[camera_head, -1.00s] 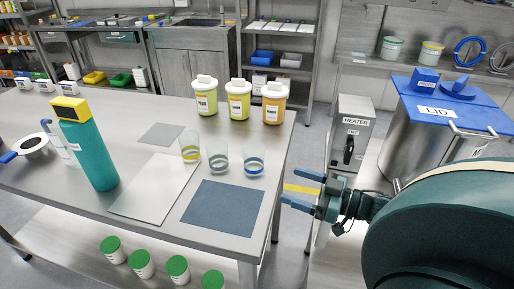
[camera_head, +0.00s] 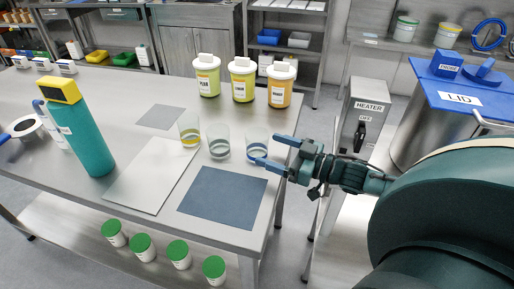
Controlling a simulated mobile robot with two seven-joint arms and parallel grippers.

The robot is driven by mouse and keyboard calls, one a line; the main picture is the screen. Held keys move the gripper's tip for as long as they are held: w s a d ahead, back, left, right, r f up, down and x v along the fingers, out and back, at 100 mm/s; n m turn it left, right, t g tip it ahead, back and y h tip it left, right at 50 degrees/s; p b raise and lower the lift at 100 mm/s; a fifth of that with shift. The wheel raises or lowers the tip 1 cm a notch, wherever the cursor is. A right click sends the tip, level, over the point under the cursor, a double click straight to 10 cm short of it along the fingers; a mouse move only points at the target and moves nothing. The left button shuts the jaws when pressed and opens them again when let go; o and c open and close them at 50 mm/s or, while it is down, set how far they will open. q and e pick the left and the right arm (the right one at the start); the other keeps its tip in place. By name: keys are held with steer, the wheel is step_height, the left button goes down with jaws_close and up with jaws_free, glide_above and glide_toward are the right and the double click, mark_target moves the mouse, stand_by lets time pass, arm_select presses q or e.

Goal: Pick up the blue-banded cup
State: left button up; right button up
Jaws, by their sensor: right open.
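The blue-banded cup (camera_head: 257,142) is a clear cup standing upright on the steel table, the rightmost of three cups. My right gripper (camera_head: 271,152) comes in from the right with its blue fingers open toward this cup. The fingertips overlap the cup's right side in the picture; I cannot tell whether they touch it or stand around it. A grey-banded cup (camera_head: 219,143) stands just left of it, and a yellow-banded cup (camera_head: 189,131) stands further left. My left gripper is not in view.
A dark blue mat (camera_head: 222,197) and a light board (camera_head: 150,178) lie in front of the cups. Several labelled jars, such as an orange one (camera_head: 281,88), stand behind. A teal bottle (camera_head: 86,140) stands at left. A heater (camera_head: 361,115) is right of the table.

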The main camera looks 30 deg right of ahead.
mark_target(267, 147)
steer(key=shift+d+x, duration=0.15)
steer(key=shift+x, duration=1)
steer(key=shift+d+x, duration=0.1)
steer(key=shift+x, duration=1.05)
steer(key=shift+w+a, duration=0.25)
steer(key=shift+w, duration=0.3)
steer(key=c, duration=1.1)
